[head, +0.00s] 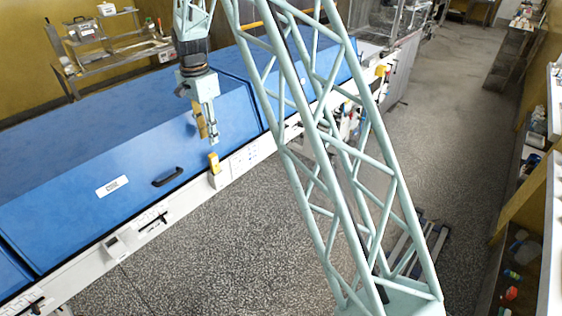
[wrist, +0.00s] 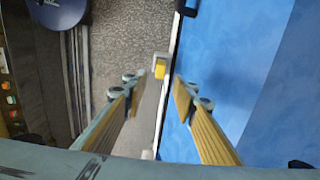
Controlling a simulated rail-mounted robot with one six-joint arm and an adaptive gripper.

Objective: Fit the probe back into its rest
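My gripper (head: 207,132) hangs above the front edge of the blue machine cover. In the wrist view, my gripper (wrist: 158,92) has its two wood-toned fingers wide apart with nothing between them. A small yellow piece (head: 214,162) sits in a pale holder on the white front rail, just below my gripper. The yellow piece also shows in the wrist view (wrist: 160,70), beyond the fingertips and between their lines, apart from both. I cannot tell whether it is the probe, its rest, or both together. No separate probe can be made out.
The blue cover (head: 100,165) with a dark handle (head: 168,177) lies behind the white rail (head: 240,158), which carries small fittings. Speckled floor (head: 200,260) is open in front. Shelves (head: 540,140) line the right side. A metal rack (head: 115,45) stands at the back left.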

